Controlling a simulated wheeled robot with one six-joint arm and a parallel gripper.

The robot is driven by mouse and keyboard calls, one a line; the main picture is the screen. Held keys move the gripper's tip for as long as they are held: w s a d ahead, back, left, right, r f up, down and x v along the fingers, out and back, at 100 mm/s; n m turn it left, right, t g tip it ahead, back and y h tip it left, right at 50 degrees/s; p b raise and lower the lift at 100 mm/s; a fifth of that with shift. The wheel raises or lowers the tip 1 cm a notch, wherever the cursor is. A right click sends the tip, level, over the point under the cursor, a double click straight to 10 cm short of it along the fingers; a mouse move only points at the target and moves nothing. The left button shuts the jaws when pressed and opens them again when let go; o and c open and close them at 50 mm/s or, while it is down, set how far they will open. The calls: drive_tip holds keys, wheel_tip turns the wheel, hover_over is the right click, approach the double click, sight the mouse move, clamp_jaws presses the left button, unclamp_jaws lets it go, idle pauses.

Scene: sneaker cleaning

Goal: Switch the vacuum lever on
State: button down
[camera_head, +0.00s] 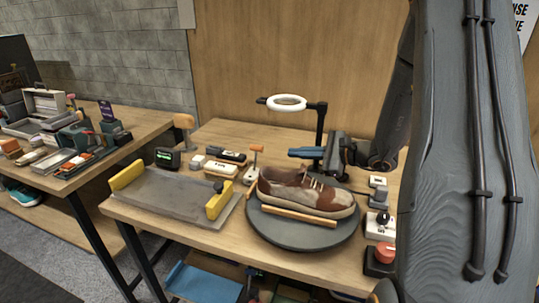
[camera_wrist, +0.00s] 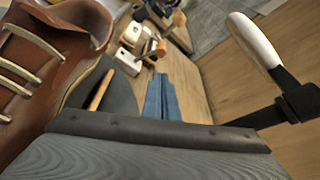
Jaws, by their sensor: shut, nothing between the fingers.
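A small lever with an orange handle on a metal stem and pale base (camera_head: 251,175) stands on the table behind and left of the shoe. I cannot read a label on it. In the wrist view the orange handle (camera_wrist: 157,48) shows just beyond my fingertips. My gripper (camera_head: 292,153) has blue fingers pressed together, with nothing between them. It points left towards the lever, above the table behind the shoe, and seems apart from it. The fingers also show in the wrist view (camera_wrist: 161,76). The lever's on or off position is unclear.
A brown sneaker (camera_head: 300,190) sits on a dark round turntable (camera_head: 290,236) close to my gripper. A ring lamp (camera_head: 287,103) stands behind. A grey tray (camera_head: 175,199) with yellow ends lies left. A red button (camera_head: 383,252) and a switch box (camera_head: 380,227) are at right.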

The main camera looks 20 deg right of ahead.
drive_tip(key=p+x, duration=0.2)
drive_tip(key=x, duration=0.8)
drive_tip(key=shift+p, duration=0.35)
drive_tip(key=shift+s+a+r+b, duration=0.35)
drive_tip(key=shift+s+a+b, duration=0.25)
drive_tip(key=shift+b, duration=0.25)
drive_tip(key=shift+d, duration=0.1)
drive_tip(key=b+v, duration=0.1)
drive_tip(key=v, duration=0.6)
drive_tip(key=shift+s+d+b, duration=0.1)
drive_tip(key=shift+d+b, duration=0.05)
drive_tip(key=shift+b, duration=0.15)
drive_tip(key=shift+s+d+r, duration=0.1)
drive_tip(key=shift+s+d, duration=0.05)
drive_tip(key=shift+s, duration=0.1)
drive_tip(key=shift+r, duration=0.1)
